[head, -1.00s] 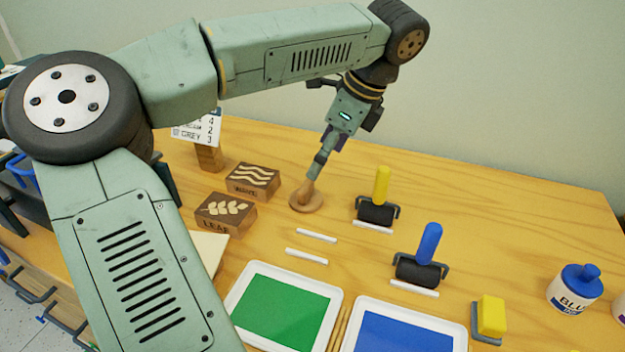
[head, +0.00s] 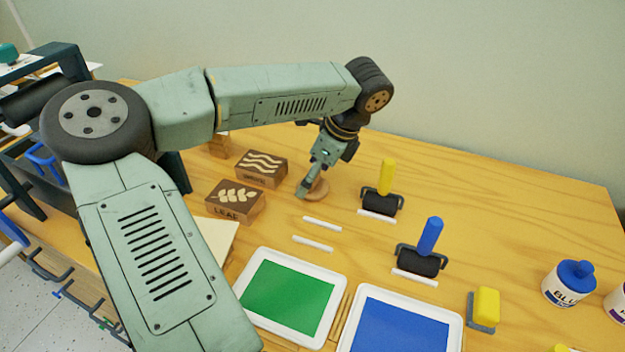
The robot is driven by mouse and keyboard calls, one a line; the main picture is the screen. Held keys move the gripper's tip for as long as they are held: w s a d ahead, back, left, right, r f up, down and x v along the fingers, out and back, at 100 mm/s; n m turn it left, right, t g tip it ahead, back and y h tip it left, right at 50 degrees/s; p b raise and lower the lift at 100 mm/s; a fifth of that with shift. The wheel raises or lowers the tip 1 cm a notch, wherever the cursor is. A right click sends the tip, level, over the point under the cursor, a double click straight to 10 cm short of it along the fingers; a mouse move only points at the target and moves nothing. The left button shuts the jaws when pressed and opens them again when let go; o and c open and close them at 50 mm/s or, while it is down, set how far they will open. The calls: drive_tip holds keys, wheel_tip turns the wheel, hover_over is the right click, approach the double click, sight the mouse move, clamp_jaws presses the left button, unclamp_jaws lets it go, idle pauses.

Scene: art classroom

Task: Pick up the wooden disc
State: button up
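The wooden disc (head: 320,188) lies on the table right of the carved blocks. Its left part and its knob are hidden behind my gripper. My gripper (head: 302,193) points down and to the left at the disc's left side, close to the tabletop. Its fingers are small and seen from the side here, so I cannot tell whether they are apart or closed, or whether they touch the disc.
The wave block (head: 262,168) and leaf block (head: 235,201) stand left of the gripper. A yellow-handled roller (head: 384,190) and a blue-handled roller (head: 425,250) are to the right. Green (head: 290,298) and blue (head: 402,325) paint trays lie nearer.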

drive_tip(key=shift+c, duration=0.6)
drive_tip(key=c, duration=1.2)
drive_tip(key=shift+c, duration=0.2)
